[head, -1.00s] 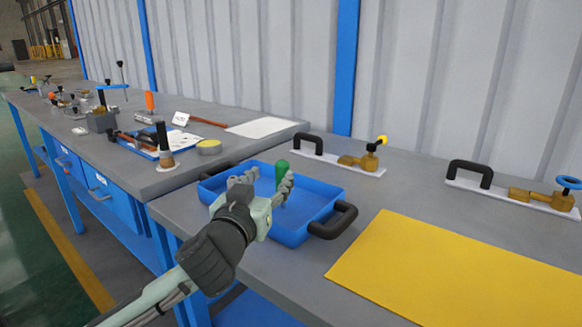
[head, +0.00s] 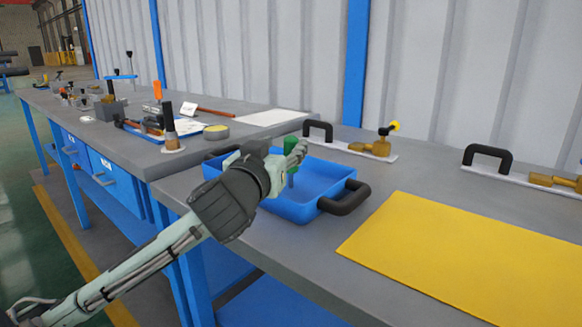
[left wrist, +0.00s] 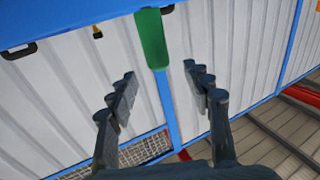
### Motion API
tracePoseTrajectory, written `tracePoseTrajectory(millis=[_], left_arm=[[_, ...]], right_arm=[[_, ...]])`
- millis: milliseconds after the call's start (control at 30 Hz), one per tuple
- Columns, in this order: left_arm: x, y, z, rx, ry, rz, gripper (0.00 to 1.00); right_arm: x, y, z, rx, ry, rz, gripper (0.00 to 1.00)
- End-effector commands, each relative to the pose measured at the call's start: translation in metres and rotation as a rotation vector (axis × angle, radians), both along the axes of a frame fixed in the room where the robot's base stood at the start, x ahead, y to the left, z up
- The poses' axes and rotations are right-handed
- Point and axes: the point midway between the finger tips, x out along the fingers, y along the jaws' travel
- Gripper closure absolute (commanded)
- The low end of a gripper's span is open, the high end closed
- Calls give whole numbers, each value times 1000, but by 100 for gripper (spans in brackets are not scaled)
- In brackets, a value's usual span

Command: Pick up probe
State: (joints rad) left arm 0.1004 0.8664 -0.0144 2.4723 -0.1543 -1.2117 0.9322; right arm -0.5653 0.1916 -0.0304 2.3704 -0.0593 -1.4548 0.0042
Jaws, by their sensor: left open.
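The probe shows as an upright green handle (head: 291,146) with a thinner green part below it, standing in the blue tray (head: 327,184). My left gripper (head: 298,151) is at the handle, above the tray, with its arm coming in from the lower left. In the left wrist view, which appears upside down, the green handle (left wrist: 151,40) lies just ahead of and between the spread fingertips (left wrist: 158,76). The gripper is open, and I see no finger closed on the handle. The handle's lower end is hidden. My right gripper is not in view.
The tray has black handles (head: 344,198). A yellow sheet (head: 460,262) lies to its right. Toggle clamps (head: 376,147) on white plates line the back. A second bench (head: 150,162) at left holds several tools. Bare grey bench lies between tray and sheet.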

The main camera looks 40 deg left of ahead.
Motion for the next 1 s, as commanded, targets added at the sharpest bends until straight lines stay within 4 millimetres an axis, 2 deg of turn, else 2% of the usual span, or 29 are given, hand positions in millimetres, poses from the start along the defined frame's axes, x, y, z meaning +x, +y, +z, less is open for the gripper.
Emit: tracePoseTrajectory(millis=[100,233,367,500,633,933,1000], left_arm=[[1,1,-2,2,1,1,50],[2,1,0,3,1,2,50],[11,4,0,4,3,4,50],[33,10,-2,6,2,4,50],[47,15,-2,3,1,3,50],[52,16,-3,3,2,1,50],[52,16,-3,3,2,1,58]], right_arm=[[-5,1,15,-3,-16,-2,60],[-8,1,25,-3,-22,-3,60],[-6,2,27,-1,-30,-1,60],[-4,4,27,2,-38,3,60],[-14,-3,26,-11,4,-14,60],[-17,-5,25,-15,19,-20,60],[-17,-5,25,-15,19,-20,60]])
